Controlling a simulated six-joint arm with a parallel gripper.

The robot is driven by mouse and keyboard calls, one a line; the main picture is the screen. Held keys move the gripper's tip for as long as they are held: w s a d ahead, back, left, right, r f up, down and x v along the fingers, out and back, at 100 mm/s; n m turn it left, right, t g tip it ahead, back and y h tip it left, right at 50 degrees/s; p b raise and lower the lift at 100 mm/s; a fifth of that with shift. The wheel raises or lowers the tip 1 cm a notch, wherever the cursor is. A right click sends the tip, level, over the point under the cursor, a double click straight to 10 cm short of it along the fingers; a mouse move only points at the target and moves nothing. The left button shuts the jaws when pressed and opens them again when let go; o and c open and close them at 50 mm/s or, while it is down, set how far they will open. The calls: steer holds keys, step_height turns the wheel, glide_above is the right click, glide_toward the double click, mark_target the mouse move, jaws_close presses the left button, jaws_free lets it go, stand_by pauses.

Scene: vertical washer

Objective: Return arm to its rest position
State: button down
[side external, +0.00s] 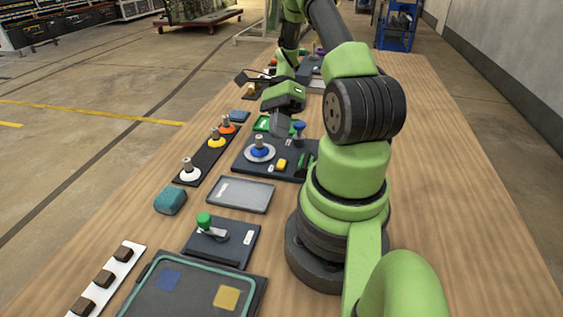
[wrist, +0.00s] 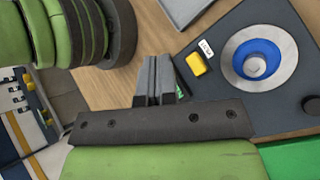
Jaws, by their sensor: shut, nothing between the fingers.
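My gripper (side external: 281,122) is over the dark work board (side external: 240,163), above the table. In the wrist view its two fingers (wrist: 158,66) are together with nothing between them. On the board a silver washer (side external: 250,157) lies flat around a blue ring (side external: 261,153) with a peg in its middle. The washer (wrist: 291,72) and the blue ring (wrist: 243,53) also show in the wrist view, right of the fingers and apart from them. A yellow button (wrist: 195,63) sits beside them.
A strip with white (side external: 189,174), yellow (side external: 216,142) and orange parts on pegs stands left of the board. A grey tray (side external: 241,194), a teal block (side external: 170,200) and a green-knobbed lever (side external: 204,220) are nearer the camera. Right of my arm the table (side external: 452,200) is clear.

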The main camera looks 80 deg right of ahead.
stand_by(0.3)
steer(key=w+a+r+n+t+h, duration=0.1)
steer(key=w+a+r+n+h, duration=0.3)
steer(key=r, duration=0.3)
steer(key=w+a+r+n+h, duration=0.2)
steer(key=a+r+n, duration=0.3)
steer(key=r+n, duration=0.15)
steer(key=s+a+r+n+t, duration=0.3)
steer(key=a+r+n, duration=0.1)
steer(key=a+n, duration=0.1)
steer(key=s+a+r+n+t+h, duration=0.1)
steer(key=s+a+r+n+t, duration=0.2)
steer(key=a+n, duration=0.3)
steer(key=shift+s+a+r+t, duration=0.35)
steer(key=shift+a+r+t, duration=0.25)
steer(key=shift+a, duration=0.1)
